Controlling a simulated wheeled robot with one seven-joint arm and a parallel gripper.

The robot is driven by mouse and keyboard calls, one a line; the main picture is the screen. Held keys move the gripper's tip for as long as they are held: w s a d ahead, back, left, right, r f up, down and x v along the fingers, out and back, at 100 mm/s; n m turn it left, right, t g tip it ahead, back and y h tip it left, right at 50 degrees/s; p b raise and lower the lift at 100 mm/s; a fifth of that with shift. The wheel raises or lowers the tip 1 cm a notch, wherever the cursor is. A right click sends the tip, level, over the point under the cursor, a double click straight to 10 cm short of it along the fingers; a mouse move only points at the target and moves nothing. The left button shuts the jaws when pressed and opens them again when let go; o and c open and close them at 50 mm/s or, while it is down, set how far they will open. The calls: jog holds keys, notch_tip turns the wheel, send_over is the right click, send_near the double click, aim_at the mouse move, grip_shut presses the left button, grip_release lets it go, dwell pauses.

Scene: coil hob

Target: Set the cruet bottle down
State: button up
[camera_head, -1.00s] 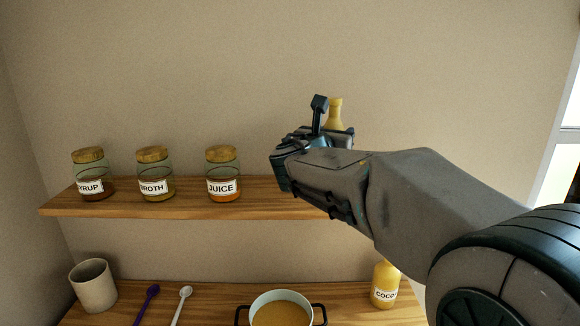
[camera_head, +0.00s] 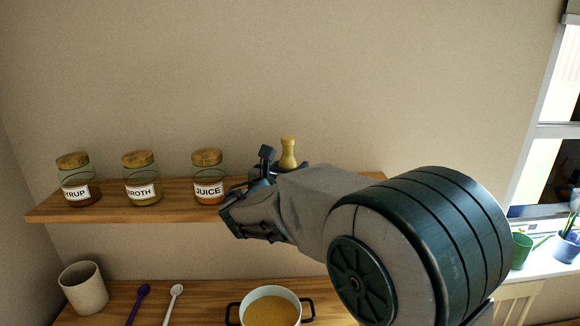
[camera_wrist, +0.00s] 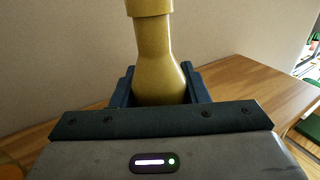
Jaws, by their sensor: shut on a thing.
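The cruet bottle (camera_head: 288,152) is yellow, and its neck and top show above my gripper in the head view. Its lower part is hidden behind my gripper and arm. In the wrist view the bottle (camera_wrist: 160,60) stands upright between the jaws. My gripper (camera_wrist: 160,88) is shut on it. In the head view my gripper (camera_head: 258,180) is in front of the upper wooden shelf (camera_head: 150,204), right of the juice jar. I cannot tell whether the bottle's base touches the shelf.
Syrup (camera_head: 77,180), broth (camera_head: 141,178) and juice (camera_head: 208,177) jars stand on the upper shelf. Below are a mug (camera_head: 83,288), purple (camera_head: 137,304) and white (camera_head: 171,303) spoons, and a two-handled pot (camera_head: 270,308). A window sill (camera_head: 545,255) is at right.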

jog(key=shift+f, duration=0.15)
jog(key=o, duration=1.1)
